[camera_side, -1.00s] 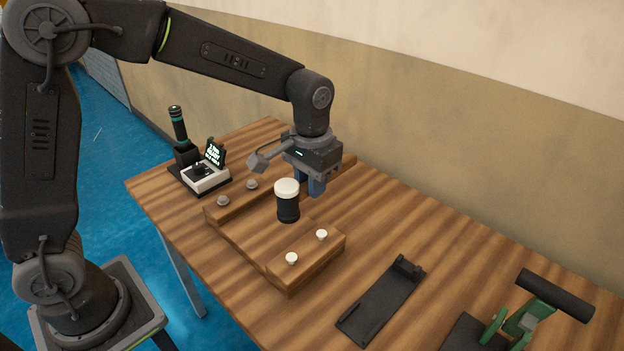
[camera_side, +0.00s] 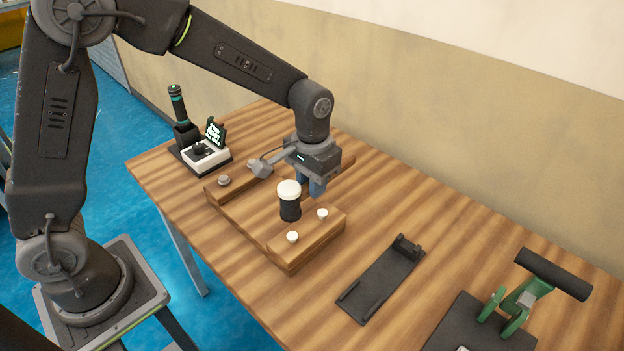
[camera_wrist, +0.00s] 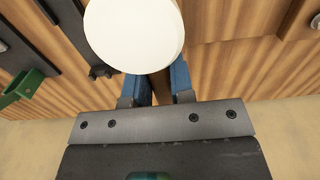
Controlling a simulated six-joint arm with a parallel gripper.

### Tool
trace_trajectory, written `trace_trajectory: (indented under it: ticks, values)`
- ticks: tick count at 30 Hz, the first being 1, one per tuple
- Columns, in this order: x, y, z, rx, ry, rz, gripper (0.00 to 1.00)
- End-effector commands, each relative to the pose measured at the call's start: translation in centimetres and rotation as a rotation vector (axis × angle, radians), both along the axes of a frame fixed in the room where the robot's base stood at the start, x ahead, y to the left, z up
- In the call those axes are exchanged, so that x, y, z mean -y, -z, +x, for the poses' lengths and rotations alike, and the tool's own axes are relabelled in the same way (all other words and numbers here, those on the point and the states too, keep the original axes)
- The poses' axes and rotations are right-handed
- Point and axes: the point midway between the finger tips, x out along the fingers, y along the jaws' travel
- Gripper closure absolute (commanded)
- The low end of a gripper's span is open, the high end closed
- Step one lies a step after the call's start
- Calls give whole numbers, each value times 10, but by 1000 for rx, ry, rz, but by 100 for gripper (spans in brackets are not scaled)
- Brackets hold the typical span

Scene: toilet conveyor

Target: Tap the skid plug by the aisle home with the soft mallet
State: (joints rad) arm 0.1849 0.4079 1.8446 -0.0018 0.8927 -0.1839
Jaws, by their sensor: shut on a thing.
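The soft mallet (camera_side: 290,203) has a dark head with a white face on top. My gripper (camera_side: 317,188) is shut on its handle, which is largely hidden in the side view. The white face (camera_wrist: 133,35) fills the upper middle of the wrist view, in front of my blue fingers (camera_wrist: 160,88). The wooden skid (camera_side: 290,258) lies below. Its near rail carries two pale plugs, a left one (camera_side: 292,237) and a right one (camera_side: 322,213). A greyer plug (camera_side: 224,180) shows on the far rail. The mallet head appears just behind the near rail; its height is unclear.
A black holder plate (camera_side: 380,280) lies right of the skid. A green clamp with a black handle (camera_side: 552,274) stands at the far right. A small box with a lit display (camera_side: 207,155) and a dark upright tool (camera_side: 178,105) stand at the back left.

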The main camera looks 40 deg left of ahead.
Motion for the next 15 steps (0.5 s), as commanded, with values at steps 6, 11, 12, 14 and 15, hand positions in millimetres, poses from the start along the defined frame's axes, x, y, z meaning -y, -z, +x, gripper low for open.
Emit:
trace_trajectory:
  ticks: [6, 11, 12, 14, 15]
  values:
    - [0, 0, 0, 2, 0, -1, 100]
    - [0, 0, 0, 2, 0, -1, 100]
    - [0, 4, 0, 0, 0, 0, 100]
    - [0, 16, 0, -3, 0, 0, 100]
    - [0, 28, -1, -6, 0, 1, 100]
